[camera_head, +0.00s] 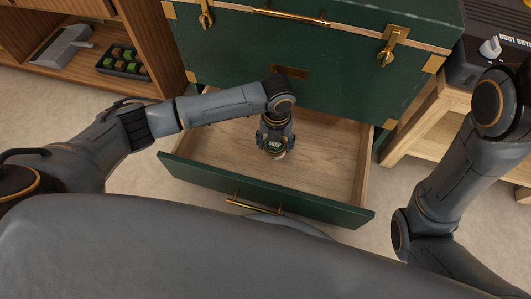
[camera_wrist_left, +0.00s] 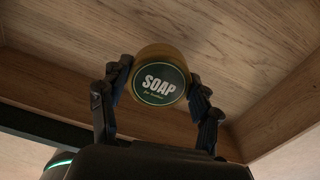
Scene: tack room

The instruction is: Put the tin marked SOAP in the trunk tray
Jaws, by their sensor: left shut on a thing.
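The SOAP tin (camera_head: 275,146) is a round gold tin with a dark green label on its lid. My left gripper (camera_head: 275,139) is shut on it, with one finger on each side. In the left wrist view the tin (camera_wrist_left: 160,82) sits between the fingers, its SOAP label facing the camera. The trunk tray (camera_head: 325,160) is a pulled-out wooden drawer with a green front, under the green trunk. The tin is over or on the tray's floor; I cannot tell whether it touches. My right gripper is out of view.
The green trunk (camera_head: 300,75) with brass latches stands behind the tray. A wooden shelf (camera_head: 120,84) at left holds a dark box of small green and brown items (camera_head: 124,62). A boot dryer (camera_head: 490,48) sits on a wooden stand at right. The rest of the tray looks empty.

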